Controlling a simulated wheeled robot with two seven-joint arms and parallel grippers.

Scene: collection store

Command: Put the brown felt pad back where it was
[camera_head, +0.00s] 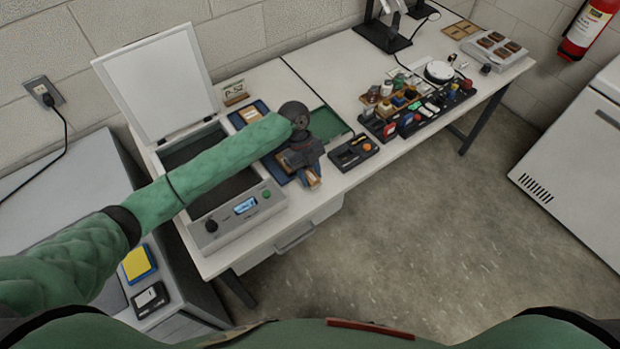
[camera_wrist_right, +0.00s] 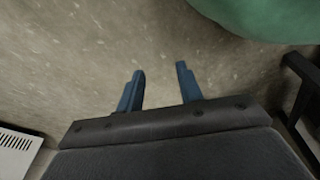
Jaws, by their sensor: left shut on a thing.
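My left gripper (camera_head: 311,176) hangs over the table just right of the grey machine with the raised lid. It is shut on a small tan-brown piece, which looks like the brown felt pad (camera_head: 314,182); the fingers hide much of it. A blue tray (camera_head: 283,172) lies beneath and behind the gripper, partly covered by my arm. Whether the pad touches anything below cannot be told. My right gripper (camera_wrist_right: 160,74) shows in the right wrist view, its two blue fingers apart with nothing between them, above the bare floor.
The grey machine (camera_head: 262,218) stands open at the left of the table. Further right is a black organizer (camera_head: 420,118) crowded with small items. A fire extinguisher (camera_head: 587,28) hangs on the wall.

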